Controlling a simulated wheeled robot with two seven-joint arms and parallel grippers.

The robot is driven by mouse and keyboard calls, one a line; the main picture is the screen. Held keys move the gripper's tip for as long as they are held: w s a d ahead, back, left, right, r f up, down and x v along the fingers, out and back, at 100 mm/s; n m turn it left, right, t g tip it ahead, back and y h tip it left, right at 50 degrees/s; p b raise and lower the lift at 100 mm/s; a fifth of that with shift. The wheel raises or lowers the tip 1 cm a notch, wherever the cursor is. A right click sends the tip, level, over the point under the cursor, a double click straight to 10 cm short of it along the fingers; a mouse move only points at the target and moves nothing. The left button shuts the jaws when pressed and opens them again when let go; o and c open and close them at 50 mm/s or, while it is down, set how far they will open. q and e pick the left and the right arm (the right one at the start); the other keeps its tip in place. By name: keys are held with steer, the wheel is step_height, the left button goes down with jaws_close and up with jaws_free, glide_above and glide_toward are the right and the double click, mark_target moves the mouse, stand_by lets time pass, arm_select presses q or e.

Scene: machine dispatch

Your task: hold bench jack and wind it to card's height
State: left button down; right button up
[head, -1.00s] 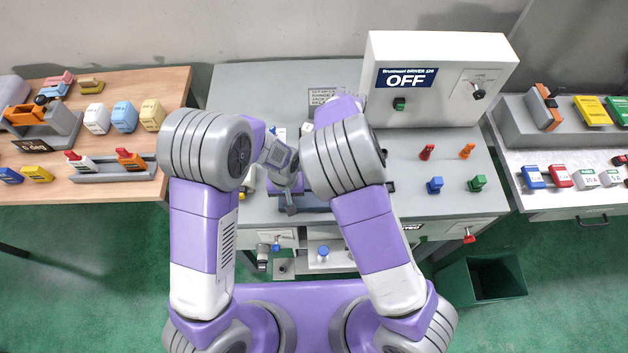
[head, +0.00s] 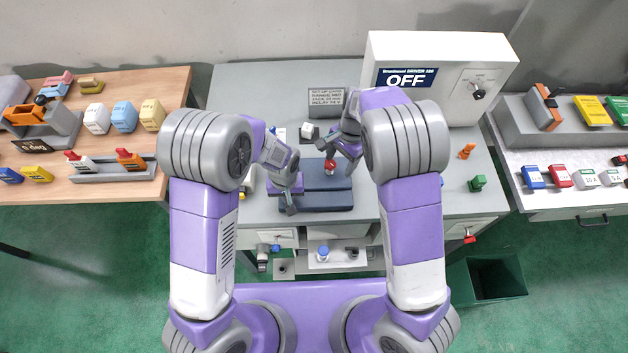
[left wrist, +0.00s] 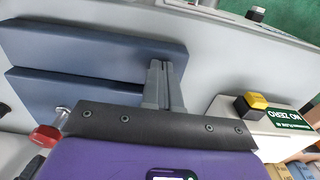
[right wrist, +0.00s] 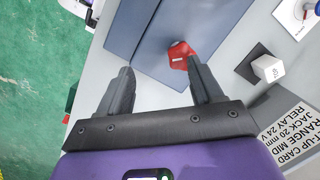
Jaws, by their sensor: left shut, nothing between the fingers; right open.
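The bench jack (head: 330,203) is a pair of blue-grey plates on the grey bench, with a red knob (head: 330,167) on it. The plates (left wrist: 90,45) and the red knob (left wrist: 47,137) on a metal shaft also show in the left wrist view. My left gripper (head: 290,209) is shut and empty; its fingers (left wrist: 160,68) are at the plates' edge. Contact is unclear. My right gripper (head: 343,150) is open, its fingers (right wrist: 160,75) spread near the red knob (right wrist: 180,55), not closed on it.
A white knob on a dark base (head: 307,130) stands behind the jack. The driver box (head: 430,75) reads OFF. Orange (head: 467,151) and green (head: 477,183) pieces stand on the bench's right. A dark green bin (head: 490,280) is on the floor at right.

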mark_target(330, 164)
steer(key=shift+w+a+n+t+h, duration=0.25)
steer(key=shift+w+a+n+h, duration=0.15)
steer(key=shift+a, duration=0.25)
steer(key=shift+w+a+n+t+h, duration=0.3)
steer(key=shift+a+n+h, duration=0.15)
steer(key=shift+a, duration=0.2)
steer(key=shift+f, duration=2.35)
steer(key=c, duration=1)
steer(key=shift+c, duration=0.2)
